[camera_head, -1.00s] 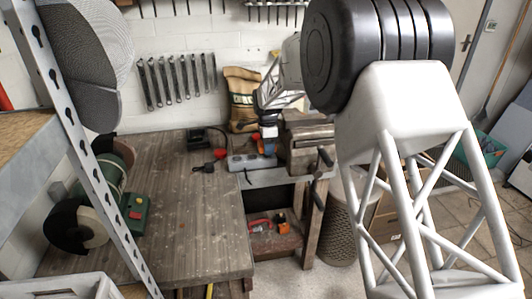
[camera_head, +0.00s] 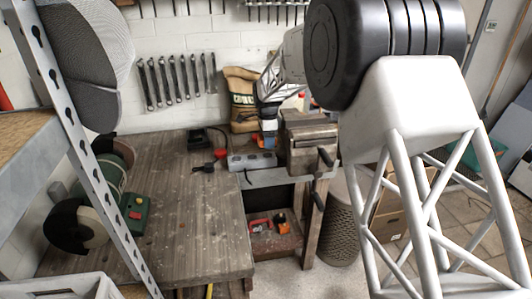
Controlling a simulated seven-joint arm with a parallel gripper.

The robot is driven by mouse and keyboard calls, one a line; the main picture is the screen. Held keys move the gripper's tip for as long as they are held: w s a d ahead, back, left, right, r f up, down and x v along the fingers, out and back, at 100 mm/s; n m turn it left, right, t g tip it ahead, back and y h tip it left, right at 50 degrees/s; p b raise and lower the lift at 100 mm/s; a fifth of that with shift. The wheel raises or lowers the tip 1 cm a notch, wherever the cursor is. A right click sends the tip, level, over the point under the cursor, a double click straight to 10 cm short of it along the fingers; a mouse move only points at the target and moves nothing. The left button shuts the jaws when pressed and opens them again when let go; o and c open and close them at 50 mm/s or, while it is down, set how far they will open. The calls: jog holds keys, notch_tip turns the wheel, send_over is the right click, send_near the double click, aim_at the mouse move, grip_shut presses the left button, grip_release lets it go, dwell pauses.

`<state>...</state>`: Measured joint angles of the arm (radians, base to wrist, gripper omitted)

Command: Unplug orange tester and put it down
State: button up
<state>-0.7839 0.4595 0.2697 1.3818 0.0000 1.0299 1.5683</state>
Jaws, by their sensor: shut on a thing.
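My gripper (camera_head: 266,132) is small and partly hidden at the back of the bench, left of the vise (camera_head: 308,143). It points down above the grey power strip (camera_head: 252,161) and is shut on the orange tester (camera_head: 257,138), of which only a small orange patch shows. The fingertips are too small to make out clearly. I cannot tell whether the tester still touches the strip. A blue patch (camera_head: 270,143) shows beside it. A red plug (camera_head: 221,153) with a black cable lies left of the strip.
A dark charger (camera_head: 197,138) and a printed sack (camera_head: 241,95) are at the back. A green bench grinder (camera_head: 112,175) stands at the left. The middle of the wooden bench (camera_head: 180,220) is clear. Red and orange items (camera_head: 282,226) lie on the lower shelf.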

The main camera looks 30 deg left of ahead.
jog(key=shift+r, duration=0.55)
jog(key=shift+a, duration=0.15)
jog(key=shift+w+a+r+n, duration=0.15)
jog(key=shift+a+n, duration=0.1)
jog(key=shift+a, duration=0.4)
jog(key=shift+w+a+f+n, duration=0.1)
jog(key=shift+a+n, duration=0.15)
jog(key=shift+a, duration=0.4)
jog(key=a+n, duration=0.3)
jog(key=a, duration=0.6)
jog(key=shift+w+a, duration=0.35)
jog(key=shift+n, duration=0.3)
jog(key=shift+f, duration=3.15)
